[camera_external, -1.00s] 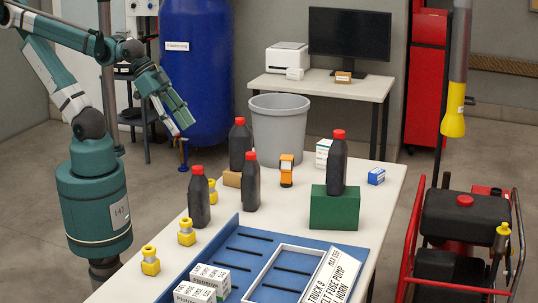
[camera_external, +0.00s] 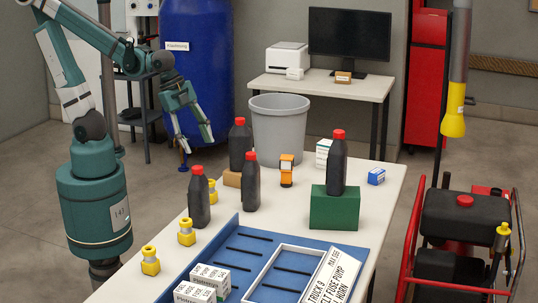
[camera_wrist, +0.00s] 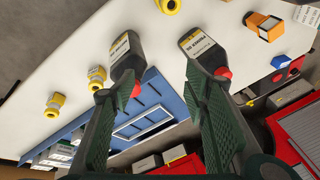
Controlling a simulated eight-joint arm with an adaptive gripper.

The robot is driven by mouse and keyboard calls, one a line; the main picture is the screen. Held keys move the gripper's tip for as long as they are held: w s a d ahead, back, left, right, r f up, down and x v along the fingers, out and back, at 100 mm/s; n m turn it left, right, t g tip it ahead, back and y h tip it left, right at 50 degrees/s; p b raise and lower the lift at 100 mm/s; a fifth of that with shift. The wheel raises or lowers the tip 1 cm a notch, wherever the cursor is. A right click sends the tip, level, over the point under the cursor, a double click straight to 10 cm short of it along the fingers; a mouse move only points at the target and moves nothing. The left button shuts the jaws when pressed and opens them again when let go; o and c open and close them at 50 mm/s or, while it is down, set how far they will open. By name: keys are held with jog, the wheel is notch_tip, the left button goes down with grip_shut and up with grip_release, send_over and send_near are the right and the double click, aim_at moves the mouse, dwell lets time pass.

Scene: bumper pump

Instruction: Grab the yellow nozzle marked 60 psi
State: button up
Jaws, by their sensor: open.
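Several small yellow nozzles stand on the white table. In the external view one is at the near left edge (camera_external: 150,262), one a little behind it (camera_external: 186,233), and one partly hidden behind a black bottle (camera_external: 212,194). In the wrist view nozzles show at the left (camera_wrist: 55,104), beside my left fingertip (camera_wrist: 97,76), and at the top edge (camera_wrist: 168,6). I cannot read a 60 psi mark on any. My gripper (camera_external: 196,143) is open and empty, above and behind the table's left edge; its two fingers also show in the wrist view (camera_wrist: 148,85).
Black bottles with red caps (camera_external: 199,200) (camera_external: 250,185) stand close to the nozzles. Another stands on a green block (camera_external: 333,208). An orange device (camera_external: 286,170), a blue tray (camera_external: 228,252) with white boxes (camera_external: 210,278), and a grey bin (camera_external: 279,130) are nearby.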

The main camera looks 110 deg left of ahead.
aim_at(211, 180)
jog(key=a+f+m+g, duration=0.1)
jog(key=a+f+m, duration=0.2)
jog(key=f, duration=0.2)
jog(key=a+f+m+g, duration=0.1)
jog(key=a+f+m, duration=0.2)
jog(key=f+m, duration=0.1)
jog(key=a+f+m+g+b, duration=0.1)
jog(key=a+f+m+g, duration=0.1)
jog(key=f, duration=0.4)
jog(key=shift+w+a+f+m, duration=0.15)
jog(key=shift+w+a+m, duration=0.1)
jog(key=shift+a+m, duration=0.45)
jog(key=shift+s+a+f+m+h, duration=0.2)
jog(key=shift+f+m+h, duration=0.1)
jog(key=shift+f+m, duration=0.25)
jog(key=shift+d, duration=0.1)
jog(key=shift+f+b, duration=0.4)
jog(key=shift+f, duration=0.95)
jog(key=shift+s+d+f+b, duration=0.15)
jog(key=shift+f+b, duration=0.4)
jog(key=shift+f, duration=0.75)
jog(key=shift+s+d+f+b, duration=0.1)
jog(key=shift+f+b, duration=0.4)
jog(key=shift+f, duration=0.75)
